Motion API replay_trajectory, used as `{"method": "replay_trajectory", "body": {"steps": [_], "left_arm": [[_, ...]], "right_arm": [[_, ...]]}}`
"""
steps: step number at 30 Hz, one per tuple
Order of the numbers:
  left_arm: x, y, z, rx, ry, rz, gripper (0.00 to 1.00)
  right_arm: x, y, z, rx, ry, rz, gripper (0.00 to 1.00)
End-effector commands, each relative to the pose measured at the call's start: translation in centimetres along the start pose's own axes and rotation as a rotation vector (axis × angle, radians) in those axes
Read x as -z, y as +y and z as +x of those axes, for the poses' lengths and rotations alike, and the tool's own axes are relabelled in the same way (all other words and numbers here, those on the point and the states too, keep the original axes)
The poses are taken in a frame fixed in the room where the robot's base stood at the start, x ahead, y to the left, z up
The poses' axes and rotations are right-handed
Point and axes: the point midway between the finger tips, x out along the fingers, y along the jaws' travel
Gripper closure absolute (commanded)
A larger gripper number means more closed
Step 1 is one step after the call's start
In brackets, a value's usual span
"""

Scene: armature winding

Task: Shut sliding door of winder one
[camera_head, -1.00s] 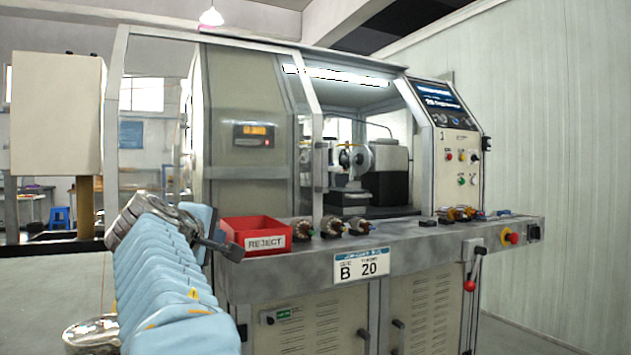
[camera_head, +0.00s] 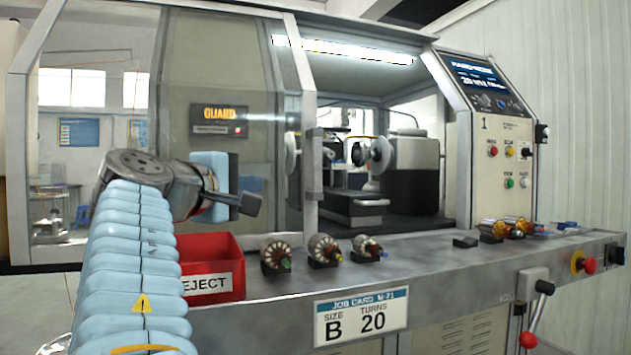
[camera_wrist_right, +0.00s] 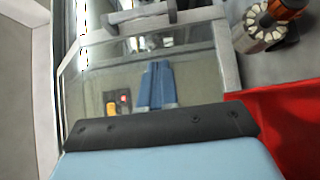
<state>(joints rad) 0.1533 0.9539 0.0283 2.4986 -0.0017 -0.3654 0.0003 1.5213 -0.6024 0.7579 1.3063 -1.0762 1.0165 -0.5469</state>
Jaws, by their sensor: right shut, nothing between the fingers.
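The winder's sliding door (camera_head: 180,90) is a clear panel in a grey metal frame, standing at the left. The front opening to its right is uncovered, with the spindle (camera_head: 380,154) showing inside. A grey upright handle (camera_head: 314,160) is on the door's right frame bar. My right gripper (camera_head: 248,203) is shut and empty. It is in front of the door panel, left of and below the handle, above the red bin. In the right wrist view, the dark gripper end (camera_wrist_right: 160,128) faces the glass, with the handle (camera_wrist_right: 142,20) beyond it. My left gripper is out of view.
A red REJECT bin (camera_head: 212,248) stands on the ledge (camera_head: 420,272) just below my gripper. Several armatures (camera_head: 324,250) lie right of it, below the opening. The control panel (camera_head: 500,150) is at the right.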

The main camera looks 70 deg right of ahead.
Motion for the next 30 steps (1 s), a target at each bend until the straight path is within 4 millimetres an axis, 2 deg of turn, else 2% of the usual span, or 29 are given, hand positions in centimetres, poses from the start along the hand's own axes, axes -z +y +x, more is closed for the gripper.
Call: {"method": "replay_trajectory", "body": {"steps": [5,18,24,30], "left_arm": [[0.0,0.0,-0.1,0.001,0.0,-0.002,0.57],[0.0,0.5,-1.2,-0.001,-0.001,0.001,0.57],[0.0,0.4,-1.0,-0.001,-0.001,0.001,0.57],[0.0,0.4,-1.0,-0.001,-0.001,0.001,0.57]], "right_arm": [[-0.1,0.3,1.0,-0.006,-0.004,-0.001,1.0],[-0.1,0.3,10.0,-0.004,-0.006,-0.001,1.0],[-2.2,0.3,11.8,-0.006,-0.004,0.0,1.0],[-2.9,0.3,12.6,-0.006,-0.003,0.0,1.0]]}}
